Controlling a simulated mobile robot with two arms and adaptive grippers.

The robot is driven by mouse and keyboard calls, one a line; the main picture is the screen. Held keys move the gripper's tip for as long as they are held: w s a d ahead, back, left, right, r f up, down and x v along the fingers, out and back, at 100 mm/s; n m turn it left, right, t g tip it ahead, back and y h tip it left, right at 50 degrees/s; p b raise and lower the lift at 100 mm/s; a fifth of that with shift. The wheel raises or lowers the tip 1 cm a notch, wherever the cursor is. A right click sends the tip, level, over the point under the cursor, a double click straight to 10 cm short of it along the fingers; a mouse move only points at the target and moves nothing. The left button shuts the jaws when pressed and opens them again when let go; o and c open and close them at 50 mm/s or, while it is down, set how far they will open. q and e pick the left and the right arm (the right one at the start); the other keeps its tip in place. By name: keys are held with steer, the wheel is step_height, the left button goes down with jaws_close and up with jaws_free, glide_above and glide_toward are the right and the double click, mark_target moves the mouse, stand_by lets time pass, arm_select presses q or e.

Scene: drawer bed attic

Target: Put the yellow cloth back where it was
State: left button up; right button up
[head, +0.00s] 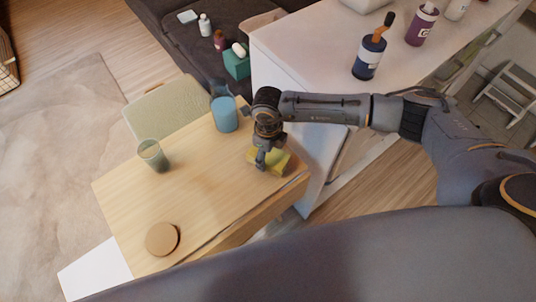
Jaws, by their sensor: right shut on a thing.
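The yellow cloth (278,161) is at the right end of the small wooden table (205,195), near its edge. My right gripper (263,164) points down over it and is shut on it. The gripper partly hides the cloth, and I cannot tell whether the cloth touches the tabletop. My left gripper is not in view.
A blue cup (225,115), a greenish glass (153,156) and a round brown disc (162,239) are on the table. A white counter (315,45) with several bottles stands behind my right arm. The table's middle is clear.

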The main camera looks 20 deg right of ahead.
steer(key=shift+f, duration=0.5)
steer(key=shift+f, duration=0.1)
steer(key=o, duration=1)
step_height(320, 180, up, 12)
steer(key=shift+r, duration=0.15)
